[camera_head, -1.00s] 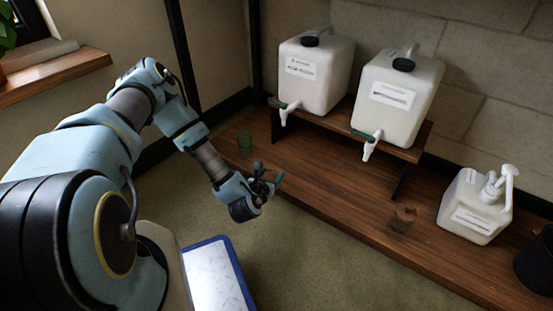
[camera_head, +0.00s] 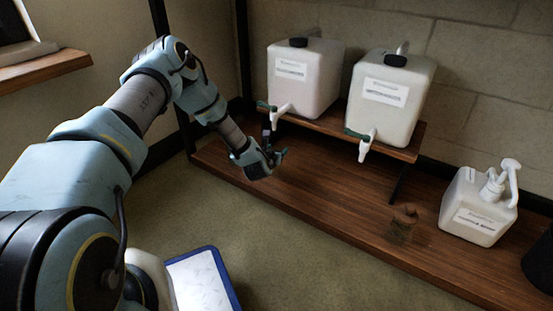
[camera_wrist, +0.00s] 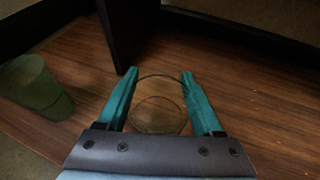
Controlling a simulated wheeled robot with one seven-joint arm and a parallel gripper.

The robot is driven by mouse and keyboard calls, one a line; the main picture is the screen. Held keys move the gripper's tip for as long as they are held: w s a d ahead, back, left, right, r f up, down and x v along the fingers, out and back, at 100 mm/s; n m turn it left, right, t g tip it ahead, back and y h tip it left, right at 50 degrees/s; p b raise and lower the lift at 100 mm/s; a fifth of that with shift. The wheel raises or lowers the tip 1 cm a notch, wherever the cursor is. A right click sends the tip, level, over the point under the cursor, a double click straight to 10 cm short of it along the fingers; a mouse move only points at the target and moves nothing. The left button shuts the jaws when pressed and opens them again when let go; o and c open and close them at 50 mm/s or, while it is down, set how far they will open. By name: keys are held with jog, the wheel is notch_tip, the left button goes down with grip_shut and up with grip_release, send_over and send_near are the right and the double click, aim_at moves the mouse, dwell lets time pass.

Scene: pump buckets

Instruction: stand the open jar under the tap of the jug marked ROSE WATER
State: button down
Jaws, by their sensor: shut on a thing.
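My gripper (camera_head: 277,156) is low over the left part of the wooden shelf, in front of and below the left jug. In the wrist view its teal fingers (camera_wrist: 160,76) are shut on a clear open jar (camera_wrist: 158,118), whose round rim shows between them. The jar cannot be made out clearly in the head view. Two white jugs with taps stand on a raised wooden stand: a left jug (camera_head: 305,85) with its tap (camera_head: 278,112), and a right jug (camera_head: 390,105) with its tap (camera_head: 365,147). Their labels are too small to read, so I cannot tell which says ROSE WATER.
A green tumbler (camera_wrist: 37,88) stands left of my gripper in the wrist view. A stoppered jar (camera_head: 404,223) and a white pump bottle (camera_head: 481,207) stand on the right of the lower shelf (camera_head: 325,190). A stand leg rises close ahead. A blue-edged tray lies below.

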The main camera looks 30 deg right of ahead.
notch_tip(320, 180, down, 3)
jog(key=shift+r+b, duration=0.1)
jog(key=shift+b, duration=0.7)
jog(key=shift+c, duration=0.2)
grip_release()
jog(key=shift+r, duration=0.15)
jog(key=p+v, duration=0.6)
jog(key=v, duration=0.6)
